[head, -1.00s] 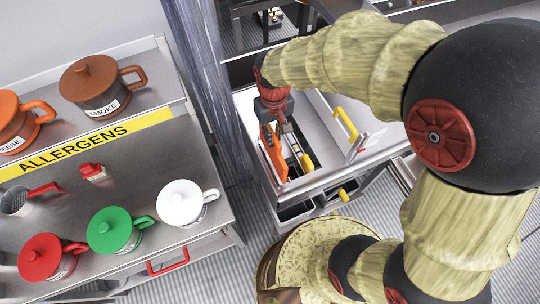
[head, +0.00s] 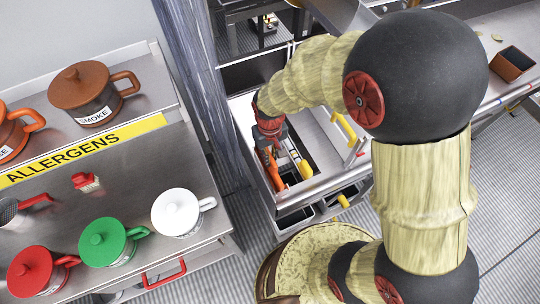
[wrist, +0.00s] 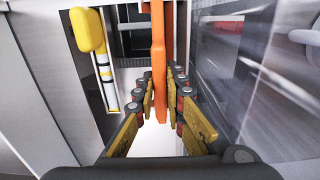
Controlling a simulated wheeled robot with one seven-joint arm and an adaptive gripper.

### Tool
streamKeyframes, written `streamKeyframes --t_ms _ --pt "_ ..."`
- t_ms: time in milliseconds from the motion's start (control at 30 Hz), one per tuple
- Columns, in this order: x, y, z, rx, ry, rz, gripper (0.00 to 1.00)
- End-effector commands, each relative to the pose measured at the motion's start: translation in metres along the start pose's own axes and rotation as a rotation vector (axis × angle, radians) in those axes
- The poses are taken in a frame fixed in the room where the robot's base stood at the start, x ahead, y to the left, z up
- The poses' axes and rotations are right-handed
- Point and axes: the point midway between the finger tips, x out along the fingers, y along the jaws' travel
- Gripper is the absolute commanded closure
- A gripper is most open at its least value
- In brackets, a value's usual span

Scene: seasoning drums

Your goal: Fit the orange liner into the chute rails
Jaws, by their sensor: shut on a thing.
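The orange liner (head: 275,170) hangs edge-on below my gripper (head: 268,142) in the head view, over the open drawer-like bin of the steel unit. In the wrist view the liner (wrist: 159,50) is a thin upright strip between the fingers of my gripper (wrist: 164,82), which is shut on it. The liner's lower part reaches into the bin. I cannot clearly make out the chute rails or tell whether the liner touches them; my arm and the bin wall hide part of that area.
A yellow-ended rod (head: 299,158) lies beside the liner, also seen in the wrist view (wrist: 101,65). A yellow handle (head: 342,126) is on the steel unit. The allergens shelf (head: 130,200) holds several lidded mugs.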

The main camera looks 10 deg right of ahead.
Motion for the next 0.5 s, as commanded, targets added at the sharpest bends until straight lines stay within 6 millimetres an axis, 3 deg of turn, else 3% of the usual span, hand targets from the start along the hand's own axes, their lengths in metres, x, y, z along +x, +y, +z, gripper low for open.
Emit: streamKeyframes --t_ms 233,267,500 --pt "0.0027 0.0000 -0.0002 0.000 0.000 0.000 1.00" --pt "0.0032 0.0000 0.0002 0.000 -0.001 0.000 0.88" --pt "0.0025 0.0000 0.0003 0.000 -0.001 0.000 0.74"
